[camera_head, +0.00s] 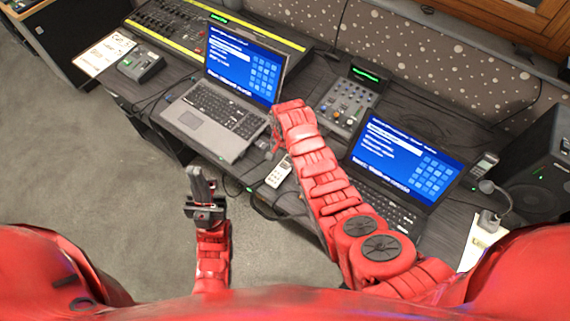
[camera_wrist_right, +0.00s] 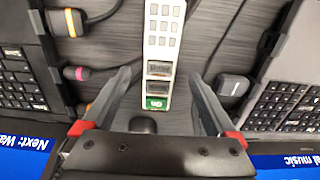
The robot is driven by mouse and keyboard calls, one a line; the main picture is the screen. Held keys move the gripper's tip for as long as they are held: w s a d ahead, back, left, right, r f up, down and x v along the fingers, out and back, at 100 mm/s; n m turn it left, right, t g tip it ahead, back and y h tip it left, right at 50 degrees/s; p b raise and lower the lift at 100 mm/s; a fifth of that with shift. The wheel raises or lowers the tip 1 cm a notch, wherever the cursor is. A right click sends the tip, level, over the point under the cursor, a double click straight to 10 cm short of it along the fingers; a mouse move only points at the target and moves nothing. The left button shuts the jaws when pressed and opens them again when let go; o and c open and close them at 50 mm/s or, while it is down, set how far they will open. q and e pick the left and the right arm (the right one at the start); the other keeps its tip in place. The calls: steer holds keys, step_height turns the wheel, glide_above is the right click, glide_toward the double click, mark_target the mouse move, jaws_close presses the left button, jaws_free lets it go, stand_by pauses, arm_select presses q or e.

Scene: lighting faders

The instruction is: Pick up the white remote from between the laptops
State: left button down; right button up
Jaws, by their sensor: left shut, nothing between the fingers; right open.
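The white remote (camera_head: 279,172) lies on the dark desk between the two laptops. It also shows in the right wrist view (camera_wrist_right: 163,35), with a keypad and a green end nearest my gripper. My right gripper (camera_wrist_right: 160,76) is open and empty; its two fingers reach to either side of the remote's near end, apart from it. In the head view my red right arm hides most of that gripper. My left gripper (camera_head: 195,172) is shut and empty, over the floor in front of the desk.
An open laptop (camera_head: 215,105) stands left of the remote and another (camera_head: 400,165) right of it, partly behind my arm. Cables and plugs (camera_wrist_right: 68,22) lie close to the remote. A small mixer (camera_head: 345,103) and a speaker (camera_head: 540,185) stand farther off.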

mark_target(285, 167)
steer(key=shift+s+f, duration=0.1)
steer(key=shift+f, duration=1.15)
steer(key=shift+c, duration=0.3)
jaws_close()
